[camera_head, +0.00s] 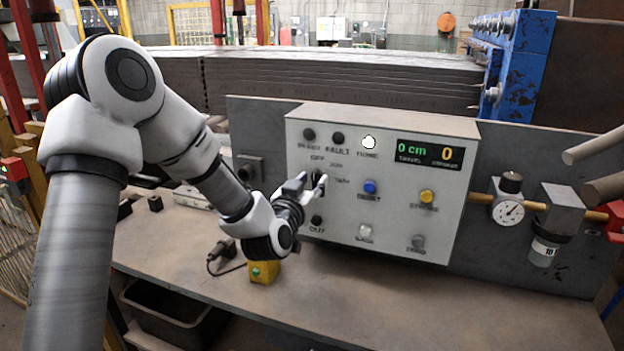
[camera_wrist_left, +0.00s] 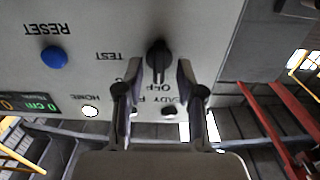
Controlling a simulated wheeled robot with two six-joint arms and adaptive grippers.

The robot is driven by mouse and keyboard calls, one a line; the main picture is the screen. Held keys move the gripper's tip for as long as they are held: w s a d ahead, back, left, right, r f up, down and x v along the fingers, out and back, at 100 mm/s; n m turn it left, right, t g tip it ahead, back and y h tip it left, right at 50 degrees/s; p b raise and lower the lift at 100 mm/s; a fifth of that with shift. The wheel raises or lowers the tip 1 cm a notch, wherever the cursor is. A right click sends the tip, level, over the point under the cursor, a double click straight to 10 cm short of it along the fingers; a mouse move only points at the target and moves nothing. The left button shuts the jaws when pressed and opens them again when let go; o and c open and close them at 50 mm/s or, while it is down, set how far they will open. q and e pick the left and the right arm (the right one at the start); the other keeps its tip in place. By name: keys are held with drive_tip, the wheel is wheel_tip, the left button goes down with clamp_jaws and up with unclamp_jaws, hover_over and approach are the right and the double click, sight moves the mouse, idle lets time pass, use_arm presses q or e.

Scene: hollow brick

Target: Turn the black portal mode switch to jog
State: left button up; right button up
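The black portal mode switch (camera_wrist_left: 158,62) is a knob on the light grey control panel (camera_head: 440,210). In the left wrist view, which shows the panel upside down, its grip lies roughly in line with the OFF label; TEST is readable beside it. The JOG label is mostly hidden behind a finger there, but shows faintly in the head view. My left gripper (camera_head: 312,182) is at the panel in front of the switch. Its fingers are open, one on each side of the knob (camera_wrist_left: 158,70), with visible gaps. I cannot tell how deep the fingertips reach.
A blue RESET button (camera_head: 370,187), a yellow button (camera_head: 427,196) and a lit display (camera_head: 430,153) are on the panel. A yellow box with a green button (camera_head: 264,271) stands on the bench below my left wrist. A pressure gauge (camera_head: 508,211) is at right.

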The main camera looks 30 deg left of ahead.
use_arm(q)
drive_tip(key=shift+w, duration=0.25)
clamp_jaws()
drive_tip(key=shift+m, duration=0.4)
drive_tip(key=m+p, duration=0.1)
drive_tip(key=m, duration=0.3)
drive_tip(key=shift+d, duration=0.1)
drive_tip(key=shift+m+p, duration=0.4)
drive_tip(key=shift+m, duration=1.6)
unclamp_jaws()
